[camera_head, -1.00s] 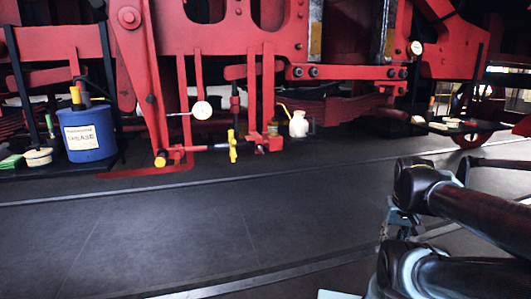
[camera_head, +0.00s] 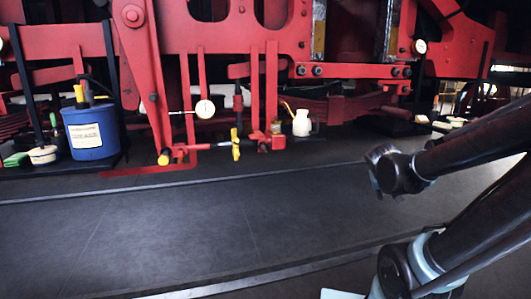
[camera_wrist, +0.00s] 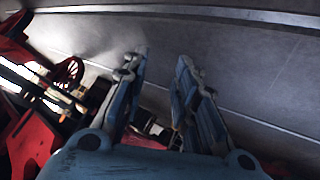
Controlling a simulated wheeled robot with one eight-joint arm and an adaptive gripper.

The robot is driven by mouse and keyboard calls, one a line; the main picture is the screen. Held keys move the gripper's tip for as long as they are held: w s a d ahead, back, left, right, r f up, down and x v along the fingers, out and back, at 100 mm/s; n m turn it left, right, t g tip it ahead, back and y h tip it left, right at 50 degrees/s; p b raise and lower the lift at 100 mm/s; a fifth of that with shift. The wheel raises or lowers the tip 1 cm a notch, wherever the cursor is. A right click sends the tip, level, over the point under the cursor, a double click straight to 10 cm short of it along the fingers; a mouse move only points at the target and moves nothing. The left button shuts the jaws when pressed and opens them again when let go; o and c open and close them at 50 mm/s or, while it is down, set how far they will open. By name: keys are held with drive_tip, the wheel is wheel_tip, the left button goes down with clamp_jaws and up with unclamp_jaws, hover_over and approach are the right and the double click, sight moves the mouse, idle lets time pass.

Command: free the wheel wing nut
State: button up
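A yellow wing-shaped piece (camera_head: 235,145), which looks like the wing nut, stands upright at the end of a low red bar on the red locomotive frame. A second yellow knob (camera_head: 164,158) sits to its left, at the foot of a slanting red rod. My gripper (camera_wrist: 160,62) is open in the wrist view, with its two blue-grey fingers apart and nothing between them. In the head view my dark arm is at the right, well apart from the yellow pieces. I cannot make out the fingers there. The wing-shaped piece is not recognisable in the wrist view.
A blue grease bucket (camera_head: 92,132) stands on the left by a white tin (camera_head: 43,154). A round white gauge (camera_head: 205,109) sits above the red bar. A white oil can (camera_head: 301,122) stands to its right. The dark floor (camera_head: 200,220) in front is clear.

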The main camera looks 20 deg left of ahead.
drive_tip(key=w+a+r+n+t+y, duration=0.15)
drive_tip(key=w+a+r+t, duration=0.25)
drive_tip(key=w+a, duration=0.5)
drive_tip(key=n+t+y, duration=0.3)
drive_tip(key=n+y, duration=0.7)
drive_tip(key=y, duration=0.1)
approach(264, 148)
drive_tip(key=x, duration=0.9)
drive_tip(key=shift+w+f, duration=0.25)
drive_tip(key=shift+w, duration=0.1)
clamp_jaws()
